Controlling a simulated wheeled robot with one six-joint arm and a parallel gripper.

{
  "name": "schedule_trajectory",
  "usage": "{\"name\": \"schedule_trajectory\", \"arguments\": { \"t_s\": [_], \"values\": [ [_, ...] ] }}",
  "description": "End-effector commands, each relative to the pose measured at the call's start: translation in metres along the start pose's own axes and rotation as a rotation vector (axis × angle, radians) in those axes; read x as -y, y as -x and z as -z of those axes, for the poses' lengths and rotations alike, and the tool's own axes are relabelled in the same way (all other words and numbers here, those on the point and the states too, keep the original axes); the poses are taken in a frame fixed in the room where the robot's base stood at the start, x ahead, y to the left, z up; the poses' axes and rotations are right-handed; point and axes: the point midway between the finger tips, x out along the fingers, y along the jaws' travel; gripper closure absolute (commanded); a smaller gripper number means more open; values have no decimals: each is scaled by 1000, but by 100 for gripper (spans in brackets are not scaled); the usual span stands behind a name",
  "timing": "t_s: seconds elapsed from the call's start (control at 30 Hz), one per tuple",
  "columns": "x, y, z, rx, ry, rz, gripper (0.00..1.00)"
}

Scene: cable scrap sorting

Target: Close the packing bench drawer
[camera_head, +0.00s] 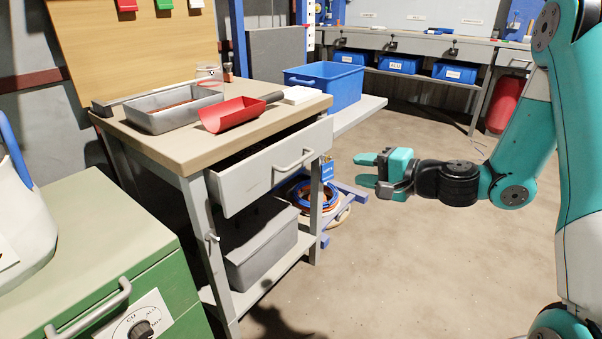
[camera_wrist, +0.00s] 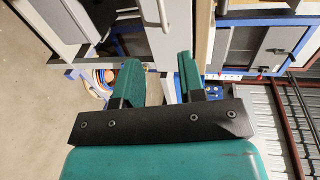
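The packing bench (camera_head: 185,150) has a wooden top and stands left of centre in the head view. Its light grey drawer (camera_head: 252,180) is pulled partly out, with a dark gap showing under the top. A bar handle (camera_head: 295,160) is on the drawer front. My gripper (camera_head: 366,169) is to the right of the drawer, apart from it, with its fingers pointing left. In the wrist view the two green fingers (camera_wrist: 160,78) are apart with nothing between them. A pale panel with a bar handle (camera_wrist: 162,12) shows beyond them, probably the drawer front.
On the bench are a metal tray (camera_head: 172,113), a red scoop (camera_head: 231,115) and a white block (camera_head: 300,95). A grey bin (camera_head: 262,250) sits on the lower shelf. A green cabinet (camera_head: 110,265) stands at front left. The floor at right is clear.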

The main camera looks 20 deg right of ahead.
Motion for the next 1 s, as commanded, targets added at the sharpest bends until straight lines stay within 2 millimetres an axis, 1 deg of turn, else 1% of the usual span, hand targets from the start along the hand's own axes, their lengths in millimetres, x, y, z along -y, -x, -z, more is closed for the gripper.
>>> {"name": "schedule_trajectory", "arguments": {
  "t_s": [0.17,0.5,0.7,0.83,1.0],
  "values": [
    [1,-29,-2,7,6,3,63],
    [1,-108,-4,10,8,1,63],
    [1,-146,-4,8,6,2,63],
    [1,-161,-3,7,5,0,63],
    [2,-169,-2,4,4,0,63]
  ]
}}
